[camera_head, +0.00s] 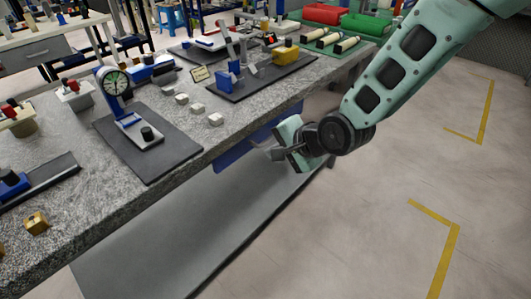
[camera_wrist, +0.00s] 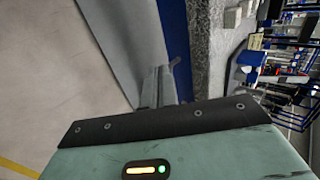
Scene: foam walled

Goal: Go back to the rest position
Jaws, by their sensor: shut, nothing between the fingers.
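My gripper (camera_head: 275,153) hangs at the end of my pale green arm, off the front edge of the grey stone-topped bench (camera_head: 75,220), beside it and lower than its top. It is shut with nothing between the fingers. In the wrist view my gripper's fingers (camera_wrist: 172,88) show beyond the dark edge of the gripper body, over the lower shelf and the blue panel. No object touches the gripper in either view.
The bench bears a dial gauge stand (camera_head: 115,82) on a dark mat, several small white blocks (camera_head: 215,119), and a yellow-and-blue fixture. A blue panel (camera_head: 232,152) and a grey lower shelf (camera_head: 170,240) lie under the bench edge. The floor (camera_head: 385,215) at right is clear, with yellow markings.

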